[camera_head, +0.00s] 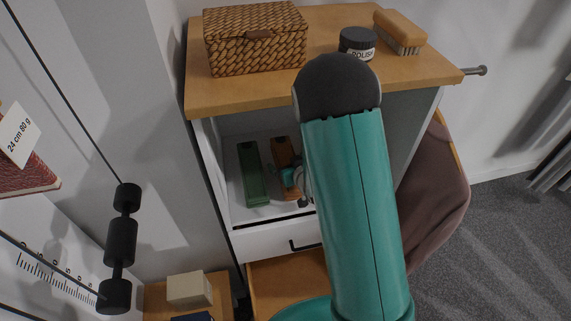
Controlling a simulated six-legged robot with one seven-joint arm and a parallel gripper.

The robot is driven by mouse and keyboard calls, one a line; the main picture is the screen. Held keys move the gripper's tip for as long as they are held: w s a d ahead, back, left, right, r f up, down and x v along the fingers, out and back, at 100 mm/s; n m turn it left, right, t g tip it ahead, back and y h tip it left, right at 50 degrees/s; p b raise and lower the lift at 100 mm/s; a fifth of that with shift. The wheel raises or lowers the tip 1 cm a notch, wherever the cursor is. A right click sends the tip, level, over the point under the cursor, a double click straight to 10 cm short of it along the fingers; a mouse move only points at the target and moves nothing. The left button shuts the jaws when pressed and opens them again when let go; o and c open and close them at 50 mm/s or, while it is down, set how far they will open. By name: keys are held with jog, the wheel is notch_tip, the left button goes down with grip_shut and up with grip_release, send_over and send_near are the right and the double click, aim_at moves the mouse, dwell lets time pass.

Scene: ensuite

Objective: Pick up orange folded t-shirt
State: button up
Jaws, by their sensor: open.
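The orange folded t-shirt (283,152) is a narrow upright-looking bundle in the pale compartment under the wooden top. Its lower part is partly covered by my gripper (290,180), which is small in the view and partly hidden behind my teal arm. The gripper is open, at the lower part of the orange t-shirt; I cannot tell whether it touches it. A green folded item (252,174) lies just left of the orange one, a small gap apart.
The white drawer front (276,242) with a dark handle is below. On the wooden top (235,97) stand a woven basket (256,38), a dark polish jar (357,42) and a brush (400,32). A brownish cloth (436,200) hangs at the right. Grey carpet is clear at far right.

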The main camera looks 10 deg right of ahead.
jog(key=shift+s, duration=0.15)
jog(key=shift+c, duration=0.8)
jog(key=c, duration=1)
